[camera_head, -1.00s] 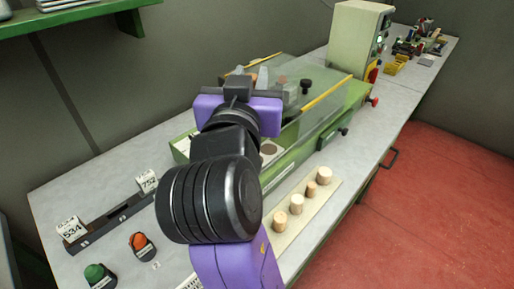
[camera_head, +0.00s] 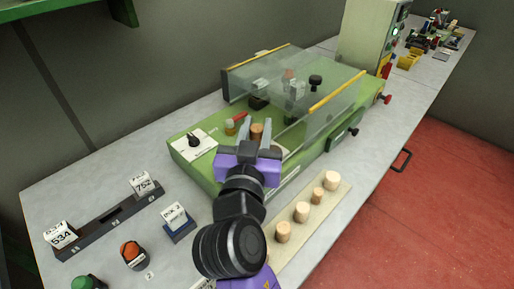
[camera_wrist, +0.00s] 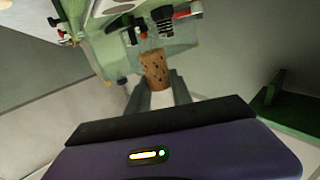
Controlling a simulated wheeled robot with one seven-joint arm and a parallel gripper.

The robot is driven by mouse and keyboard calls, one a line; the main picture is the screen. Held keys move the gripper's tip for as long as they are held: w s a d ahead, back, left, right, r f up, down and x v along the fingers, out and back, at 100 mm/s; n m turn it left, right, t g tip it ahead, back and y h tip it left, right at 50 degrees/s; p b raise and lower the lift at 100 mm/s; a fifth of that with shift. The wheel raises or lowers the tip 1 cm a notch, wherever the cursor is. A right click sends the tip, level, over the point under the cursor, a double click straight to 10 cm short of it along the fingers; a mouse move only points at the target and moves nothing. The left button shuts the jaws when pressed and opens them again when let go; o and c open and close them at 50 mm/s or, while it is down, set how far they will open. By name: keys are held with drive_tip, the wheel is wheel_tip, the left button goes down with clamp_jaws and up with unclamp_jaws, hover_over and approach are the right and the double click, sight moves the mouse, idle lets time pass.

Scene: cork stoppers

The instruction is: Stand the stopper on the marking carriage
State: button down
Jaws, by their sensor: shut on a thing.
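My gripper (camera_head: 254,124) is shut on a brown cork stopper (camera_head: 257,132), seen between its two grey fingers. In the wrist view the speckled stopper (camera_wrist: 156,70) sticks out beyond the fingertips (camera_wrist: 159,93), slightly tilted in the picture. In the head view my gripper is over the front part of the green marking machine (camera_head: 215,172), short of its clear guards. I cannot tell which part is the marking carriage, nor whether the stopper touches anything below.
Clear guards (camera_head: 325,98) with yellow edges flank the machine's middle. A pale board (camera_head: 335,196) with several stoppers lies on the bench at right. A dial plate (camera_head: 194,143) sits at the machine's left corner. Number blocks and an orange button (camera_head: 131,251) stand front left.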

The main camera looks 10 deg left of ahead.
drive_tip(key=shift+f, duration=2.8)
drive_tip(key=shift+f+b, duration=0.15)
drive_tip(key=shift+b, duration=0.25)
drive_tip(key=c, duration=1.1)
unclamp_jaws()
drive_tip(key=shift+c, duration=0.2)
drive_tip(key=shift+r, duration=0.2)
drive_tip(key=s+b, duration=0.1)
drive_tip(key=s, duration=0.6)
drive_tip(key=shift+s+a, duration=0.15)
drive_tip(key=shift+s, duration=0.15)
